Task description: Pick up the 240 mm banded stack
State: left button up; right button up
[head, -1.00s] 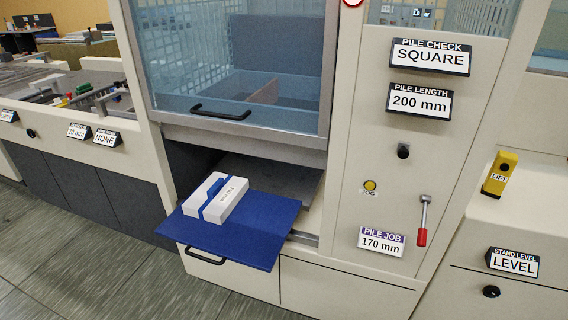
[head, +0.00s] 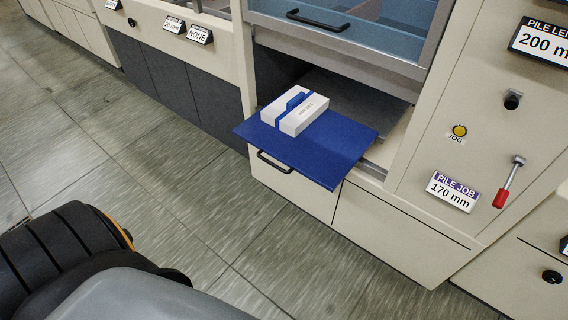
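A white stack with a blue band (head: 303,116) lies on the blue pull-out tray (head: 345,150), towards its back left part. The stack's end face carries small dark print that is too small to read. A blue piece shows at the middle of the stack, between its white parts. The tray sticks out from the machine's front, with free air in front of it. Neither of my grippers shows in the head view.
A black drawer handle (head: 275,162) sits below the tray. A clear guard with a black handle (head: 318,19) is above. The PILE JOB sign (head: 453,191) reads 170 mm, beside a red-tipped lever (head: 507,183). The tiled floor (head: 140,140) at left is clear.

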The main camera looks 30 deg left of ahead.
aim_at(291, 112)
jog(key=i+j, duration=0.1)
jog(key=j, duration=0.3)
jog(key=i+j, duration=0.1)
jog(key=j, duration=0.3)
jog(key=i+j, duration=0.1)
jog(key=j, duration=0.3)
jog(key=i+j+z, duration=0.1)
jog(key=j, duration=0.35)
